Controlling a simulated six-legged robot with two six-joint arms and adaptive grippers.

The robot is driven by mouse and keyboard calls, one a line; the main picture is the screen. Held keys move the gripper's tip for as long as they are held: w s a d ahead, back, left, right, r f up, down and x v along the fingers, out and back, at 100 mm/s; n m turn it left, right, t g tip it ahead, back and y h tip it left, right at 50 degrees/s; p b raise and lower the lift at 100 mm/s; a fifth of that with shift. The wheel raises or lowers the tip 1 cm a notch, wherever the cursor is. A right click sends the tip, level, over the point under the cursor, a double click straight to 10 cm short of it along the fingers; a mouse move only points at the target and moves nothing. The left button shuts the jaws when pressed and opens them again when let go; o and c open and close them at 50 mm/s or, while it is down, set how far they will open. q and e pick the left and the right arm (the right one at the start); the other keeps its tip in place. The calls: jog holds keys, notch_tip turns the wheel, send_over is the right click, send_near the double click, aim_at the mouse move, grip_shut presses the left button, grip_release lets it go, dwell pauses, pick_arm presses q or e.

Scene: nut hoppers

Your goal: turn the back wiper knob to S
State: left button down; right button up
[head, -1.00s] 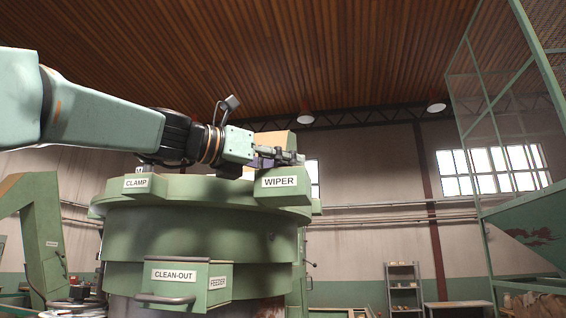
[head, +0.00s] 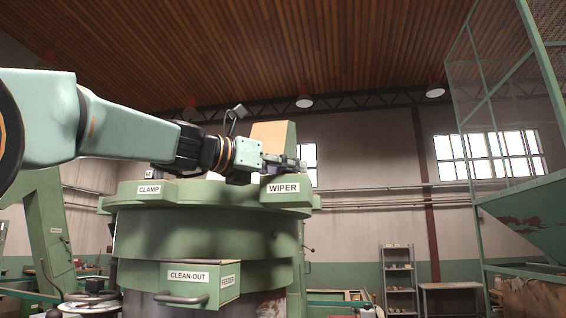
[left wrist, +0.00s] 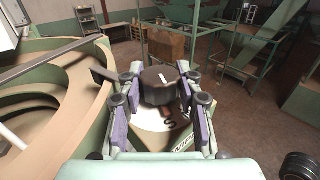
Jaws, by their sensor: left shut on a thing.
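The wiper knob (left wrist: 158,92) is dark and faceted, with a white mark on its top, in the middle of the left wrist view. My left gripper (left wrist: 160,84) is shut on the knob, one purple-padded finger on each side. In the head view my left gripper (head: 284,161) is at the top of the green box labelled WIPER (head: 284,188), and the knob is hidden there. My right gripper is not in view.
The round green hopper (head: 205,236) carries a CLAMP box (head: 149,190) and a CLEAN-OUT box (head: 188,284). The hopper's curved rim (left wrist: 97,125) runs close on the left in the left wrist view. A green mesh frame (head: 480,150) stands at the right.

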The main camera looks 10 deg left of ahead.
pick_arm(q)
jog(key=shift+r, duration=0.1)
jog(key=c, duration=1.3)
grip_release()
jog(key=shift+c, duration=0.2)
jog(key=o, duration=0.5)
jog(key=shift+w, duration=0.1)
jog(key=shift+s, duration=0.25)
